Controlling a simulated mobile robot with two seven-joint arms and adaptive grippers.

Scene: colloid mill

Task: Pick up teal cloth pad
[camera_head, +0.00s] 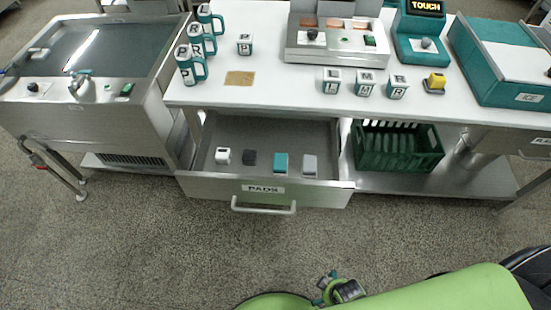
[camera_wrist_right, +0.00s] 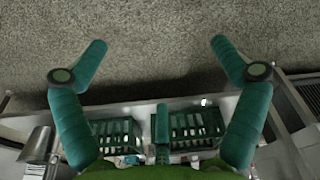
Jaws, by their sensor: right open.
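The teal pad (camera_head: 281,163) lies in the open drawer (camera_head: 218,187) labelled PADS, in the head view. It is third from the left in a row, between a dark grey pad (camera_head: 250,157) and a light grey pad (camera_head: 310,165). A white pad (camera_head: 222,155) is at the left end. My right gripper (camera_wrist_right: 158,45) is open in its wrist view, its teal fingers spread wide with only floor between the tips. I cannot make out the teal pad in that view. My green arm enters the head view at bottom right, well apart from the drawer. My left gripper is not in view.
The white table (camera_head: 280,98) above the drawer holds mugs, lettered cubes and machines. A green crate (camera_head: 397,165) stands on the shelf right of the drawer. A steel machine (camera_head: 90,115) stands at left. The floor (camera_head: 150,250) before the drawer is clear.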

